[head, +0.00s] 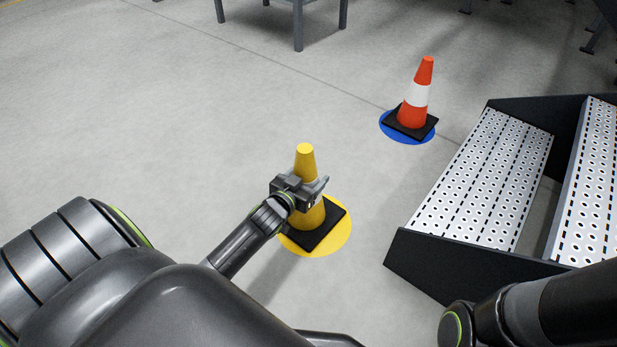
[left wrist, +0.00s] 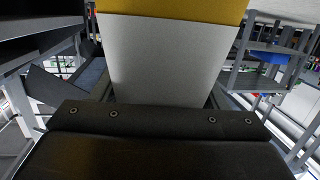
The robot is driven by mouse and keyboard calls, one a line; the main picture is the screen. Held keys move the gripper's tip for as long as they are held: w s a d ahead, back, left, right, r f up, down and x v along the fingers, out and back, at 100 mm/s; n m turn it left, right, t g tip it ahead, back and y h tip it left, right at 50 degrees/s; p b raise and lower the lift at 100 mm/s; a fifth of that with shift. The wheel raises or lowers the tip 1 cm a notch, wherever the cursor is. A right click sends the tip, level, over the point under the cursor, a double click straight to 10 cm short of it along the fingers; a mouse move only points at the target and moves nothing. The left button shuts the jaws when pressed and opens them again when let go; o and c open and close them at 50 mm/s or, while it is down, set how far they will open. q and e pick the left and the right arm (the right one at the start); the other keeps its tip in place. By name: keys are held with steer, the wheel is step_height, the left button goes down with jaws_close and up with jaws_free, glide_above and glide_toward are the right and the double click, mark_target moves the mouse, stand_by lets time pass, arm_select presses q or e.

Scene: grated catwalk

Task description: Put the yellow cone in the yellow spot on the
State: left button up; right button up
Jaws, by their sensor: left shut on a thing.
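The yellow cone (head: 306,160) with a black square base stands upright over the yellow spot (head: 338,244) on the floor in the head view. Its base covers much of the spot; I cannot tell whether it touches the floor. My left gripper (head: 312,190) is shut on the cone at mid-height. In the left wrist view the cone's white band (left wrist: 165,60) and yellow part (left wrist: 175,8) fill the space in front of the gripper. My right arm shows at the lower right of the head view, but its gripper is out of the frame.
An orange and white cone (head: 417,92) stands on a blue spot (head: 407,136) farther back. Perforated metal steps (head: 485,180) with dark sides stand at the right. A grey-legged table (head: 298,25) is at the top. The floor left of the yellow cone is clear.

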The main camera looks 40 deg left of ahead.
arm_select(q)
steer(key=o, duration=1.8)
steer(key=shift+f, duration=0.1)
steer(key=s, duration=0.4)
steer(key=s+r, duration=0.1)
steer(key=s, duration=0.3)
steer(key=s+r+p, duration=0.1)
steer(key=s, duration=0.3)
steer(key=shift+d, duration=0.4)
steer(key=shift+r, duration=0.1)
